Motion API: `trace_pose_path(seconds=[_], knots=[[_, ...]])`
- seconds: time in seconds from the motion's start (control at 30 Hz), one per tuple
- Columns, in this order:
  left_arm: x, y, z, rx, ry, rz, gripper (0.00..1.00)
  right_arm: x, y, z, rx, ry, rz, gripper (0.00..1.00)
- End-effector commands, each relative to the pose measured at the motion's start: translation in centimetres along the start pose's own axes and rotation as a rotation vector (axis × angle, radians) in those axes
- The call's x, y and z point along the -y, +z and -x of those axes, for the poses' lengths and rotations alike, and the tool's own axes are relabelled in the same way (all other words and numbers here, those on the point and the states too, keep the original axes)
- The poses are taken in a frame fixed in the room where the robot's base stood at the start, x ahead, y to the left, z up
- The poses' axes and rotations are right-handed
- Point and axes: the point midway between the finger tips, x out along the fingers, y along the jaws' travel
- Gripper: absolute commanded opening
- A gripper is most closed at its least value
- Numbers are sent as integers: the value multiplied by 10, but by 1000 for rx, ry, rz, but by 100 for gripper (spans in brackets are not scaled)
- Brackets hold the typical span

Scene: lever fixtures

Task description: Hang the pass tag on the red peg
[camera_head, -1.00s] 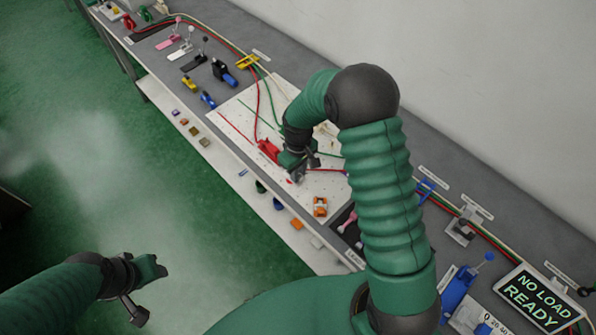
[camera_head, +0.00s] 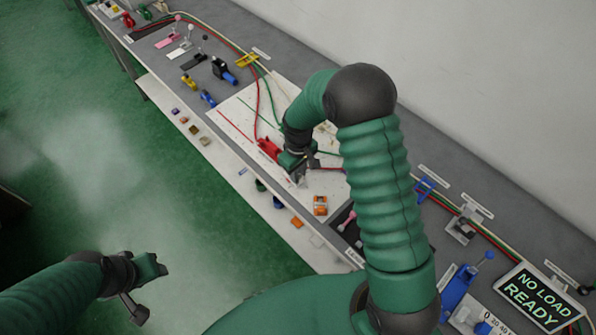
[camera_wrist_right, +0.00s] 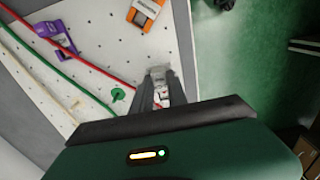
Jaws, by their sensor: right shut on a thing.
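My right gripper (camera_head: 301,178) is low over the front part of the white perforated board (camera_head: 236,108). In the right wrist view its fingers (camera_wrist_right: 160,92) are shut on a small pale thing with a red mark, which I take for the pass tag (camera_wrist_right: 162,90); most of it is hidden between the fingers.
A red clamp (camera_head: 268,148) sits just left of my right gripper, and an orange block (camera_head: 320,205) to its lower right. Cables cross the board. A purple clip (camera_wrist_right: 54,37) shows in the wrist view. A "NO LOAD READY" sign (camera_head: 541,300) stands at lower right.

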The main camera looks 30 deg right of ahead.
Motion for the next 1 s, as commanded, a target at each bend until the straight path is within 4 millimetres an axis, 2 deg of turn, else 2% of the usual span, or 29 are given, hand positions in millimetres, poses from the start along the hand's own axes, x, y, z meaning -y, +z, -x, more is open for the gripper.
trace_pose_path(seconds=[1.0], knots=[[0,2,-9,0,0,0,44,0,1,-18,1,0,0,0]])
